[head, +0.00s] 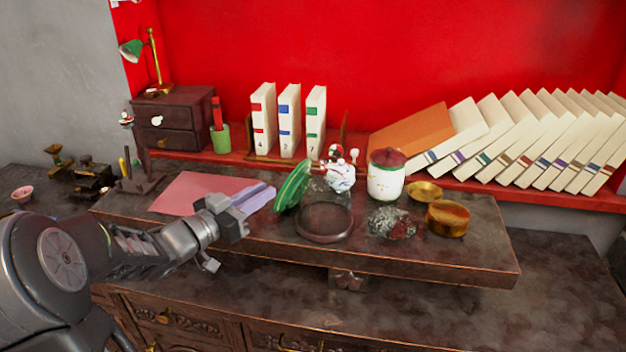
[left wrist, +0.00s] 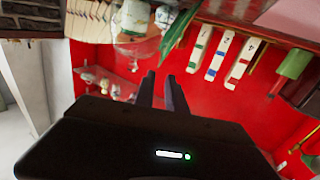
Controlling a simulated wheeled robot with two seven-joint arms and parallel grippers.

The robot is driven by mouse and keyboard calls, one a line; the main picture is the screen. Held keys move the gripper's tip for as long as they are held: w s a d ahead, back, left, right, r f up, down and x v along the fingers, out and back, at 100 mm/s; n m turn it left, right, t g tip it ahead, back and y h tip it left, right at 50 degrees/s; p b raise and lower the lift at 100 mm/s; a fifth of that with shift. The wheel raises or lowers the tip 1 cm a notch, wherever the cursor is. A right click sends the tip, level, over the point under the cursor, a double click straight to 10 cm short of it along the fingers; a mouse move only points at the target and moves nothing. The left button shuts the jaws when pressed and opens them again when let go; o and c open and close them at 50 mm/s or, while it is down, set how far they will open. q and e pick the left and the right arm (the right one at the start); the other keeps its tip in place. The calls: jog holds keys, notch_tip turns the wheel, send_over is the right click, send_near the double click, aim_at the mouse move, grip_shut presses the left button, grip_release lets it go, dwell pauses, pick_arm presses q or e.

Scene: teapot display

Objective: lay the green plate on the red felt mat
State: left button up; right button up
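The green plate (head: 293,187) stands steeply tilted on the dark raised board, beside a dark round ring-like dish and a small white figured pot. The red felt mat (head: 190,190) lies flat and bare at the board's left and looks pinkish. My left gripper (head: 268,193) reaches over the mat's right part, fingertips just left of the plate. In the left wrist view its two fingers (left wrist: 160,75) are slightly apart with nothing between them, and the plate (left wrist: 178,32) shows edge-on just beyond the tips. Whether they touch it I cannot tell. My right gripper is not in view.
The dark ring-like dish (head: 324,238), white figured pot (head: 341,177), red-lidded white jar (head: 386,182) and brass tin (head: 448,218) crowd the plate's right. Upright books (head: 289,122) stand behind. A small figure stand (head: 139,165) is left of the mat.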

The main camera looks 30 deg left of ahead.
aim_at(297, 189)
pick_arm(q)
jog(key=shift+w+d, duration=0.25)
jog(key=shift+w, duration=1.05)
jog(key=shift+r, duration=0.1)
jog(key=shift+w+d+r+p, duration=0.1)
jog(key=shift+w+d+p, duration=0.15)
jog(key=shift+w, duration=1.05)
jog(key=shift+w+d+p, duration=0.15)
jog(key=shift+w+d, duration=0.15)
jog(key=shift+w, duration=1)
grip_shut()
